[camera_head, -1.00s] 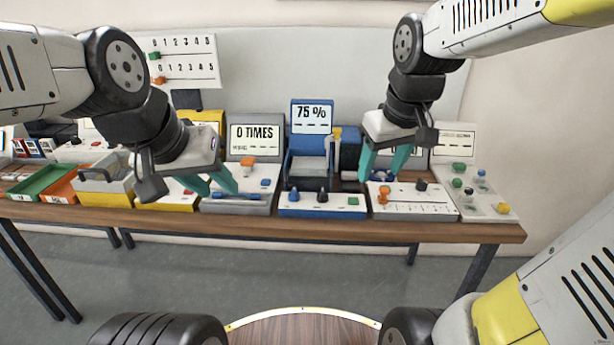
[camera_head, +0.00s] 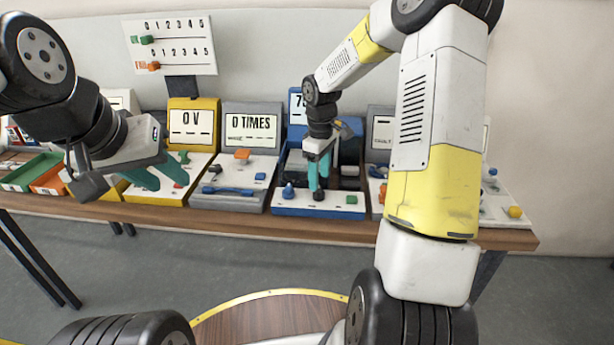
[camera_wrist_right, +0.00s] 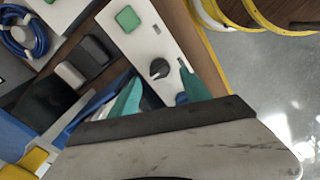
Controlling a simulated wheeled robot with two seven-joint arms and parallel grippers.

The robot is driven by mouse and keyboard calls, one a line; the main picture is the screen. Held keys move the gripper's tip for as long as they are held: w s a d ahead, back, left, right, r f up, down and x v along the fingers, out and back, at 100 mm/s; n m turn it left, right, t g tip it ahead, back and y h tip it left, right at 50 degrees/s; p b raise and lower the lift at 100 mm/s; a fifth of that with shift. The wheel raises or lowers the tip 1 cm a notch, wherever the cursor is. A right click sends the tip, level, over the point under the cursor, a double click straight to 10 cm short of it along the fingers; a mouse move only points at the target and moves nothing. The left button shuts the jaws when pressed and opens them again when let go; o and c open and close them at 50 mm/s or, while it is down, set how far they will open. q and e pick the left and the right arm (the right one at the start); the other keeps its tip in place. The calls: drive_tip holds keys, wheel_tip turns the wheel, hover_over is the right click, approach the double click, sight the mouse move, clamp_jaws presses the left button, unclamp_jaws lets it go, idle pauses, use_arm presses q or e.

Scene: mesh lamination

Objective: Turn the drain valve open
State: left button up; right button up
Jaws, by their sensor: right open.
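A blue machine (camera_head: 290,207) with a white front panel stands at the middle of the bench. Its panel carries a blue knob (camera_head: 289,191), a black knob (camera_head: 318,196) and a green button (camera_head: 351,199). No label tells me which knob is the drain valve. My right gripper (camera_head: 318,184) points down over the black knob, jaws open. In the right wrist view its fingertips (camera_wrist_right: 160,91) lie apart, on either side of and just short of the black knob (camera_wrist_right: 159,68); contact is not visible. My left gripper (camera_head: 160,180) hangs open and empty before the yellow machine.
A grey machine reading "0 TIMES" (camera_head: 251,131) stands left of the blue one, and a yellow machine (camera_head: 193,108) further left. Green and orange trays lie at far left. My right arm hides much of the right side. The floor in front is clear.

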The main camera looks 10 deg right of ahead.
sight(319, 193)
wheel_tip(319, 193, down, 5)
drive_tip(key=shift+f, duration=0.1)
idle(0.3)
clamp_jaws()
